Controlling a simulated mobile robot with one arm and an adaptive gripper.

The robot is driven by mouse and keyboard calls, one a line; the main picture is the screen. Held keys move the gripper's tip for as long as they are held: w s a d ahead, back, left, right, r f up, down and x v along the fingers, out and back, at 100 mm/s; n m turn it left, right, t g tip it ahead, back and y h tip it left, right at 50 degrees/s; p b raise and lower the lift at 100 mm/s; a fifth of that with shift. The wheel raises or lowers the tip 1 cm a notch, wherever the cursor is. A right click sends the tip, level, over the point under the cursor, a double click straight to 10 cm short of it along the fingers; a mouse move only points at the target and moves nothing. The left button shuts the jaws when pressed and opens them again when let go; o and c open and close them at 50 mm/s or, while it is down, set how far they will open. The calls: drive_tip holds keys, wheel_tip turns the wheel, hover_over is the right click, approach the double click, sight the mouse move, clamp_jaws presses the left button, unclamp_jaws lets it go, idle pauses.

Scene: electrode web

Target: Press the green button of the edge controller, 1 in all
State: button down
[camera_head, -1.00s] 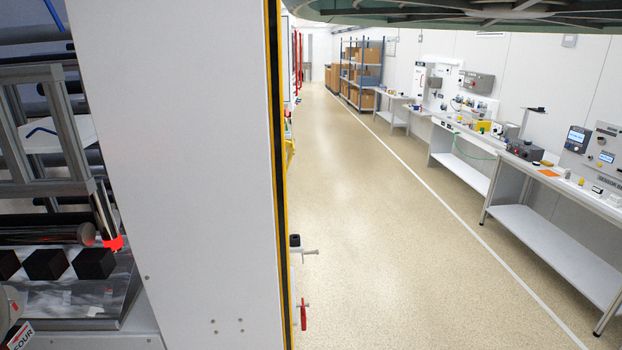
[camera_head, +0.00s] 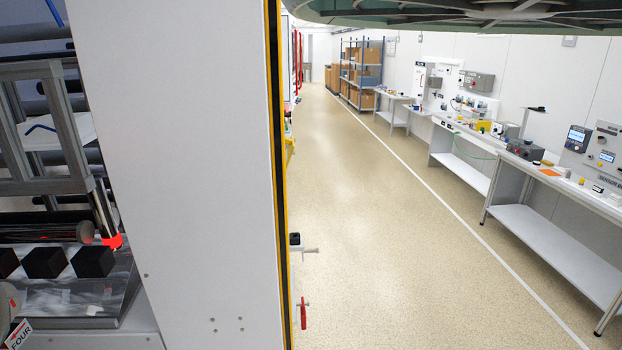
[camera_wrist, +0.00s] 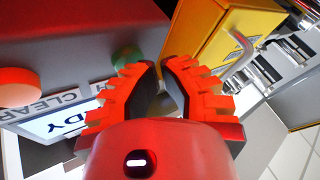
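My gripper is not visible in the head view.
A yellow box (camera_wrist: 212,35) with a bent grey handle stands right of my fingers. In the head view, a white panel (camera_head: 180,170) stands beside a roller machine (camera_head: 50,185) with black blocks. The aisle (camera_head: 390,230) is clear; benches (camera_head: 560,235) line the right wall.

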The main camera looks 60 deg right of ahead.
drive_tip(key=shift+s+d, duration=0.5)
drive_tip(key=shift+s, duration=0.15)
drive_tip(key=shift+s+d, duration=1.65)
drive_tip(key=shift+s, duration=0.25)
